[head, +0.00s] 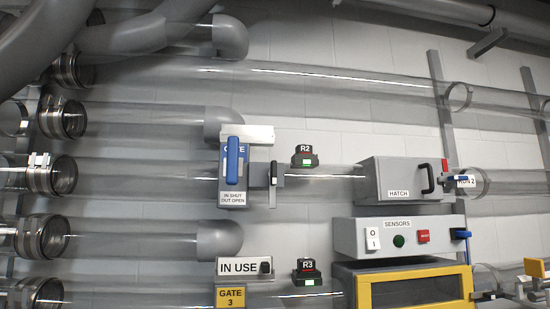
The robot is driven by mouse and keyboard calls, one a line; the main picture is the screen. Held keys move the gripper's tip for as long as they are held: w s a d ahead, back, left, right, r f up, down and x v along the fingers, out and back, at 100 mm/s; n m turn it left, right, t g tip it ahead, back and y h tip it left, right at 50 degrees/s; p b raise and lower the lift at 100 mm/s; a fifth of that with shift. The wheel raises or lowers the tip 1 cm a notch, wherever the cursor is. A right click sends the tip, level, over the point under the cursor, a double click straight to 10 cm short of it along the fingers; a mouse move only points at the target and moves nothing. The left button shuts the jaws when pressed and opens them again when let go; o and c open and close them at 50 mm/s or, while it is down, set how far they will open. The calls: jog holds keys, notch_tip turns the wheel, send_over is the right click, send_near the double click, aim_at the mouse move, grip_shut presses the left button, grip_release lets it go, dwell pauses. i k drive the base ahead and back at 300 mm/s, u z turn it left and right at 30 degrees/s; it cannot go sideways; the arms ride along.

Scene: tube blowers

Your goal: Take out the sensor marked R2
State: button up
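The sensor marked R2 (304,156) is a small dark block with a white-lettered label and a lit green patch at its foot. It sits on top of the clear tube in the middle row, between the blue-handled gate (233,185) and the grey hatch box (400,180). A like sensor marked R3 (307,271) sits on the tube below. My gripper is not in view.
The gate's plate reads "IN SHUT OUT OPEN". A grey sensors box (398,238) has a rocker switch marked O and I, a green round light and a red button. A yellow-framed box (408,288) is below. An "IN USE" sign (238,267) stands above the gate 3 plate.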

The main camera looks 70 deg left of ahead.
aim_at(304, 149)
jog(key=u, duration=0.8)
jog(key=i, duration=0.85)
jog(key=u, duration=0.85)
